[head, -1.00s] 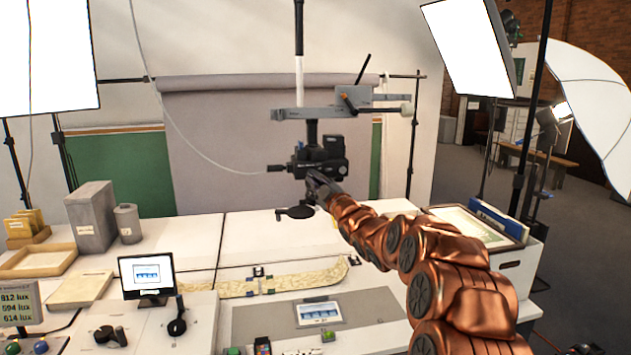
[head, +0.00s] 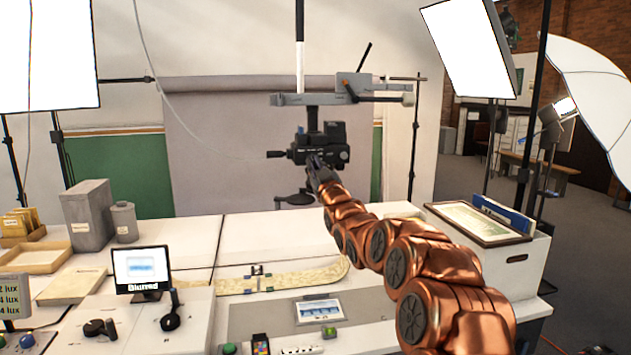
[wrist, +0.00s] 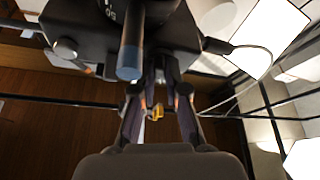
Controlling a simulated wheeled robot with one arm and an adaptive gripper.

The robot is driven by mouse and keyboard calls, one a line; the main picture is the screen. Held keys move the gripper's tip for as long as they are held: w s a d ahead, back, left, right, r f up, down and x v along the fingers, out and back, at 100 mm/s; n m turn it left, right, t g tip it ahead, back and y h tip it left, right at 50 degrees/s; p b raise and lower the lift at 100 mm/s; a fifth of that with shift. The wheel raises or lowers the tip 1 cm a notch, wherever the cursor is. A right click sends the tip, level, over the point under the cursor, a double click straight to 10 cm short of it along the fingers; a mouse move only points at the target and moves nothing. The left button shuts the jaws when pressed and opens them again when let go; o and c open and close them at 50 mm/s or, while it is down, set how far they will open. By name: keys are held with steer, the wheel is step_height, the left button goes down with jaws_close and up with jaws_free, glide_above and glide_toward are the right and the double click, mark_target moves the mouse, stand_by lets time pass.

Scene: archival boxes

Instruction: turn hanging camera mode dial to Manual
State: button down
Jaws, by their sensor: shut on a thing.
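The black hanging camera (head: 326,142) hangs from a grey crossbar (head: 340,98) over the white table. In the wrist view its dark body (wrist: 90,25) fills the upper left, with a grey rod with a blue tip (wrist: 130,50) in front of it. My gripper (head: 318,163) reaches the camera's lower front from below. In the wrist view both fingers of my gripper (wrist: 160,75) point up and close at the camera's edge on a small dark part. The fingers hide that part, and I cannot read any dial marking.
A small monitor (head: 142,270) on the table reads "Blurred". A tablet (head: 319,310) lies on a grey mat. A white box (head: 510,255) holding framed sheets stands right of my arm. Softbox lights (head: 472,45) stand around the table.

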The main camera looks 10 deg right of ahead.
steer(key=shift+a+m+t+h+b, duration=0.15)
steer(key=shift+m+h+b, duration=0.6)
steer(key=shift+m+b, duration=0.55)
steer(key=shift+m+t+h+b, duration=0.15)
steer(key=shift+m+h+b, duration=0.65)
steer(key=shift+m, duration=0.9)
steer(key=c, duration=1.2)
jaws_free()
steer(key=shift+s, duration=0.1)
steer(key=v, duration=1.2)
